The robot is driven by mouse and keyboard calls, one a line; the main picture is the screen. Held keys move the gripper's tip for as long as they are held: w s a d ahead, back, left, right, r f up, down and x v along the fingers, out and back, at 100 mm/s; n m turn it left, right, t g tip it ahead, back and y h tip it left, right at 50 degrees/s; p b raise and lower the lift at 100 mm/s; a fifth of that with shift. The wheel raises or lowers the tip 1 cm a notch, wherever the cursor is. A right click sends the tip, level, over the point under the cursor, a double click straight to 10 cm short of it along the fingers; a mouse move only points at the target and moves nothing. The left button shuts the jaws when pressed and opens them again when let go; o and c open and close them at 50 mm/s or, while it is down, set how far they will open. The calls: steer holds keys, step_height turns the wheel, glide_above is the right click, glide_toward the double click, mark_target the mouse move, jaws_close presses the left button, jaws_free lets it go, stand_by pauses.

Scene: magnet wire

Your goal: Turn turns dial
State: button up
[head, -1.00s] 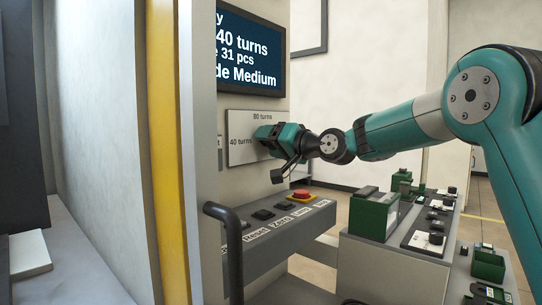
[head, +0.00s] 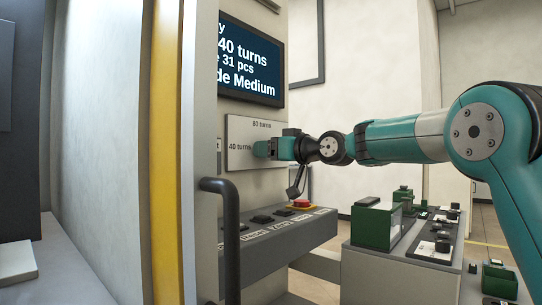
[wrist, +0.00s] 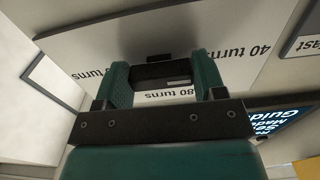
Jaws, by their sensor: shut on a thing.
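The turns dial (wrist: 150,72) is a dark block on a pale plate, between the fingers of my gripper in the wrist view. My gripper (wrist: 159,66) is shut on it, one green finger on each side. In the head view my gripper (head: 262,149) reaches the plate (head: 236,128) from the right and hides the dial. The plate reads "80 turns" at top and "40 turns" at left. The wrist view shows another partly hidden "turns" label. The screen (head: 250,62) above shows "40 turns". I cannot tell exactly where the dial points.
A grey button shelf (head: 275,240) with a red button (head: 301,204) juts out below the plate. A dark handle bar (head: 230,240) stands at its left. A bench with green boxes (head: 377,224) lies to the right, under my arm.

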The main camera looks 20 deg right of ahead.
stand_by(0.5)
steer(key=o, duration=0.9)
steer(key=b+v, duration=0.1)
steer(key=v, duration=1.6)
steer(key=shift+s+d+b, duration=0.15)
steer(key=shift+b, duration=0.2)
